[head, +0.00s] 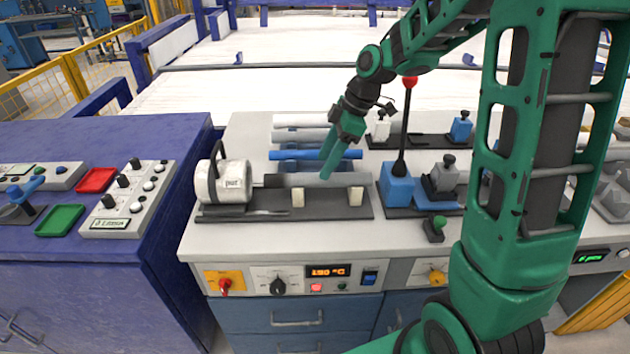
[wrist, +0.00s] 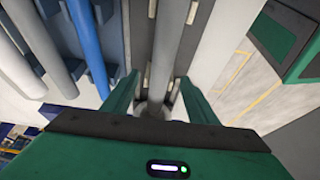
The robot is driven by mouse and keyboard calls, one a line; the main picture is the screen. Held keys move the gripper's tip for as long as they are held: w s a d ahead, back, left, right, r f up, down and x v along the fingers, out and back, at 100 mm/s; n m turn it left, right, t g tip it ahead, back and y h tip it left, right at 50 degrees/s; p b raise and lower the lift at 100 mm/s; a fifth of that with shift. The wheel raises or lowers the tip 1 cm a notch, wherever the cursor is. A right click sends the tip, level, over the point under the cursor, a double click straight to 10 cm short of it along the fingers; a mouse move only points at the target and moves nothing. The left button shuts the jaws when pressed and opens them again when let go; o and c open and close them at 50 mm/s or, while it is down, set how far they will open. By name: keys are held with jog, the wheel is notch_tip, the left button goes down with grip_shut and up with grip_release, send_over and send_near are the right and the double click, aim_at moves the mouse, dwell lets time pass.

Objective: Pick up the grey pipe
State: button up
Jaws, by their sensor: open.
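A grey pipe (head: 352,179) lies across two pale supports on a dark base plate, to the right of a white cylindrical device. It also shows in the wrist view (wrist: 163,48), running up between my fingers. My gripper (head: 325,177) is open and points down at this pipe. In the wrist view my gripper (wrist: 158,92) has one finger on each side of the pipe, with gaps beside it. I cannot tell whether the fingertips reach below the pipe's top. Part of the pipe is hidden behind a finger in the head view.
Behind lie a blue pipe (head: 290,155), a lighter grey pipe (head: 295,135) and a white pipe (head: 300,120) in a rack. The white device (head: 224,182) stands left. A blue block with a red-knobbed lever (head: 397,185) stands close on the right.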

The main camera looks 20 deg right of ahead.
aim_at(318, 180)
jog(key=x, duration=0.5)
jog(key=shift+d, duration=0.2)
jog(key=shift+c, duration=0.3)
jog(key=c, duration=1.1)
